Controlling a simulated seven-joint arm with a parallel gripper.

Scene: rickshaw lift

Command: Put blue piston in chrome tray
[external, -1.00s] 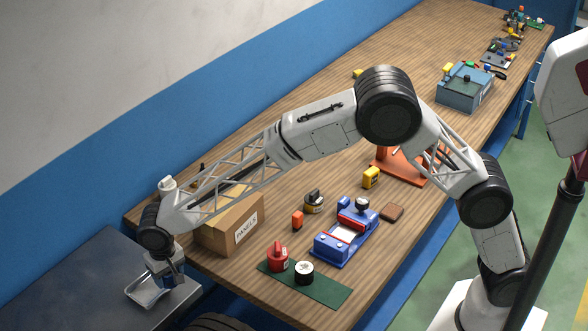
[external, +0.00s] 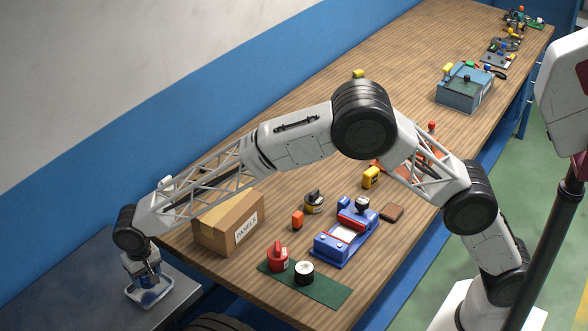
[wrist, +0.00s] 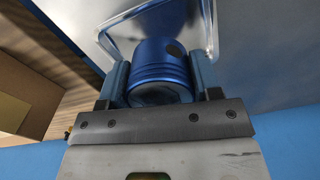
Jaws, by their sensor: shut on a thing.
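The blue piston (wrist: 160,66) is between the two fingers of my gripper (wrist: 160,82) in the wrist view. My gripper is shut on it. The chrome tray (wrist: 211,38) shows behind the piston in the wrist view, its rim on both sides of it. In the external view my gripper (external: 147,276) points down at the tray (external: 142,303), and the piston there is mostly hidden by the fingers. The piston is over or inside the tray; I cannot tell if it touches the bottom.
The tray sits on a dark metal table (external: 70,275) at the lower left. A cardboard box (external: 222,238) stands close by on the wooden workbench (external: 290,165).

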